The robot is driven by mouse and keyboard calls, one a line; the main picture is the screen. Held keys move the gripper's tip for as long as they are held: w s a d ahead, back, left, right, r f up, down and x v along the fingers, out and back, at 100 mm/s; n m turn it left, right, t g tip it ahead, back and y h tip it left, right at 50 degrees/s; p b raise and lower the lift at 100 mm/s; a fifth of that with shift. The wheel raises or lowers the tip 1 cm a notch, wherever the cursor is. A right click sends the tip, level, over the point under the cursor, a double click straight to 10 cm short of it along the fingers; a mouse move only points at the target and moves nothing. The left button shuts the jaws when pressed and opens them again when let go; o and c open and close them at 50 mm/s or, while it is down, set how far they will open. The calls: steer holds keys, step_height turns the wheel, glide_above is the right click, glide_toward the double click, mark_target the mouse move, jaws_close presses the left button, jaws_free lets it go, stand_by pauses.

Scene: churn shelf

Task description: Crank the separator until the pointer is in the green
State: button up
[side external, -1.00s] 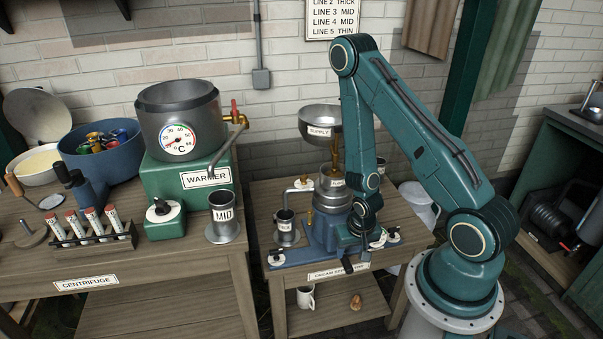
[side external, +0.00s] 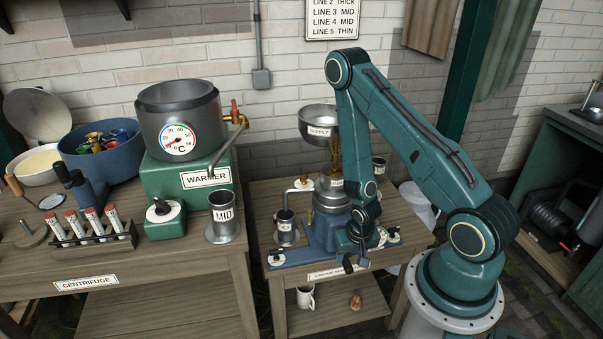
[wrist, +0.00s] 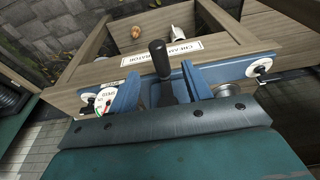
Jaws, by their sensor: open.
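The cream separator (side external: 328,228) is a blue-based machine with a metal body and a supply bowl (side external: 319,121) on top. Its crank has a black handle (wrist: 157,58), which also shows at the front of the separator in the side view (side external: 348,264). My gripper (wrist: 160,68) is open, with one finger on each side of the crank in the wrist view; I cannot tell whether either touches it. A round white speed dial (wrist: 105,100) with red and green marks is partly hidden by the left finger. Its pointer is too small to read.
A second table on the left holds the green warmer (side external: 190,183), a MID cup (side external: 223,215) and a test-tube rack (side external: 95,238).

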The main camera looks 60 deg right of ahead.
mark_target(348, 264)
steer(key=shift+x, duration=3.05)
steer(key=shift+f, duration=0.25)
steer(key=c, duration=1)
